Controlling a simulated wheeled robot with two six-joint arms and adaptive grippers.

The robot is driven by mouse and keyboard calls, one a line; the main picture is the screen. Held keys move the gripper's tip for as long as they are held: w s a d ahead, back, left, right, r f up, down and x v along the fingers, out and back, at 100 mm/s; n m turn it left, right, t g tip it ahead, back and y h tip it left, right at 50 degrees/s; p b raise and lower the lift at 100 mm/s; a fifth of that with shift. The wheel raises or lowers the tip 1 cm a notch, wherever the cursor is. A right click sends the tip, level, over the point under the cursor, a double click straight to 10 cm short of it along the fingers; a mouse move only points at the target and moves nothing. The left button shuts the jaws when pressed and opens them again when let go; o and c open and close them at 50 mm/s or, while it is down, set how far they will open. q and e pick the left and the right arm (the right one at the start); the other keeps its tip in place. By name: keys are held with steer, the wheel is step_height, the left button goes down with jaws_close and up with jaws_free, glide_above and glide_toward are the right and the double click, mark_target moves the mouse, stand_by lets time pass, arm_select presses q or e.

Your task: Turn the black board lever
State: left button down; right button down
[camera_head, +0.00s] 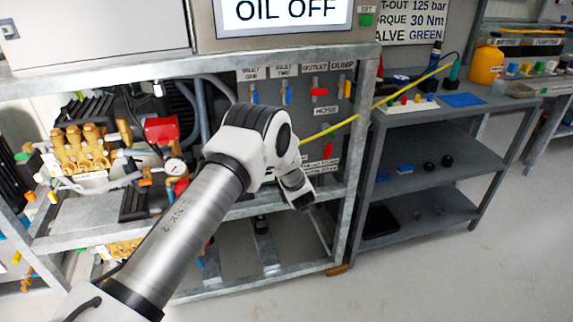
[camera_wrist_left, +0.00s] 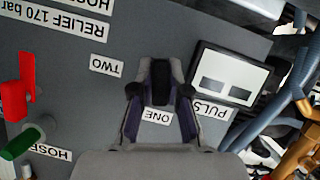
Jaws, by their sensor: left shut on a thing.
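In the left wrist view, my left gripper (camera_wrist_left: 160,92) is shut on the black board lever (camera_wrist_left: 160,80). The lever stands out from the grey board (camera_wrist_left: 150,40) between labels reading TWO (camera_wrist_left: 107,66) and ONE (camera_wrist_left: 157,117); the picture is upside down there. The fingers cover the lever's sides, so little of it shows. In the head view, my left arm reaches in front of the rack and hides the lever. My right gripper is in neither view.
On the board, a red handle (camera_wrist_left: 18,88) and a green one (camera_wrist_left: 20,142) stand beside the lever. In the head view, a brass pump (camera_head: 85,148) sits left of my arm, and a yellow hose (camera_head: 345,124) runs to the bench.

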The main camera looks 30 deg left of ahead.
arm_select(q)
steer(key=shift+m+g+y+p, duration=0.45)
steer(key=shift+m+p, duration=0.2)
steer(key=shift+m, duration=0.25)
steer(key=shift+f, duration=0.1)
steer(key=c, duration=1.1)
jaws_free()
steer(key=shift+c, duration=0.2)
steer(key=v, duration=0.8)
steer(key=shift+d, duration=0.1)
